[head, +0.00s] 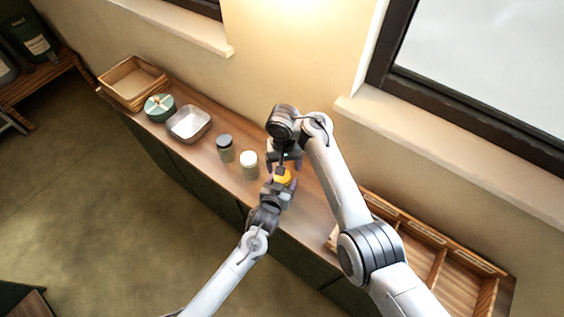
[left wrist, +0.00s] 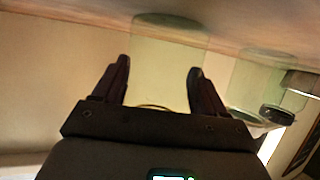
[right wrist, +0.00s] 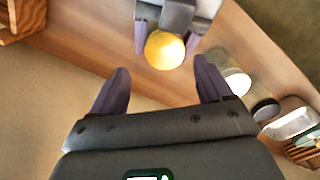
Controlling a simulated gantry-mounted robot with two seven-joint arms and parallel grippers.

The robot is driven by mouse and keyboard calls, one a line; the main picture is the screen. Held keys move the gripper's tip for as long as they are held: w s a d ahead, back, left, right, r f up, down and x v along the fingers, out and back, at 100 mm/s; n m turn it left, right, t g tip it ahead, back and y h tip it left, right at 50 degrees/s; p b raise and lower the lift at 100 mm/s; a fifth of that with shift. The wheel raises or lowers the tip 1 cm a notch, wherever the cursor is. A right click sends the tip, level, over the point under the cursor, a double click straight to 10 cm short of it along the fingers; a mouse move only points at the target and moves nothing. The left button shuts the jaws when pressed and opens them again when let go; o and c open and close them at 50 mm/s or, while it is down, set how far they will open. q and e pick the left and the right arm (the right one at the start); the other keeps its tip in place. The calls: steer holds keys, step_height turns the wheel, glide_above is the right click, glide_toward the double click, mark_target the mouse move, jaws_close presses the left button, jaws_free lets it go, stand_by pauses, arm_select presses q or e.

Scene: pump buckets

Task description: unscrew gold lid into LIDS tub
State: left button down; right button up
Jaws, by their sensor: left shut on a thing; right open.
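The gold lid (head: 283,176) tops a jar whose body is mostly hidden in the head view. In the right wrist view the lid (right wrist: 165,50) shows as a round gold disc. My left gripper (left wrist: 160,68) is shut on the clear jar (left wrist: 165,60), with a finger on each side below the lid. My right gripper (right wrist: 161,70) is open and empty, its fingers pointing toward the lid but apart from it. A grey metal tub (head: 189,123) stands left along the counter; no LIDS label is readable.
A white-lidded jar (head: 249,165) and a dark-lidded jar (head: 225,148) stand left of my grippers. A green round tin (head: 159,107) and a wooden basket (head: 133,82) are farther left. A divided wooden tray (head: 430,262) lies at right. The wall backs the counter.

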steer(key=shift+s+a+f+m, duration=0.1)
steer(key=shift+f+m, duration=0.7)
steer(key=shift+m, duration=0.6)
steer(key=shift+w+a+f+m, duration=0.1)
steer(key=shift+f+m, duration=0.75)
steer(key=shift+m, duration=0.55)
steer(key=shift+s+a+f+m, duration=0.1)
steer(key=shift+f+m, duration=0.7)
steer(key=shift+m, duration=0.6)
steer(key=c, duration=1.1)
steer(key=n, duration=0.4)
steer(key=shift+n, duration=0.4)
steer(key=n, duration=0.5)
steer(key=shift+a+n, duration=0.1)
steer(key=shift+n, duration=0.2)
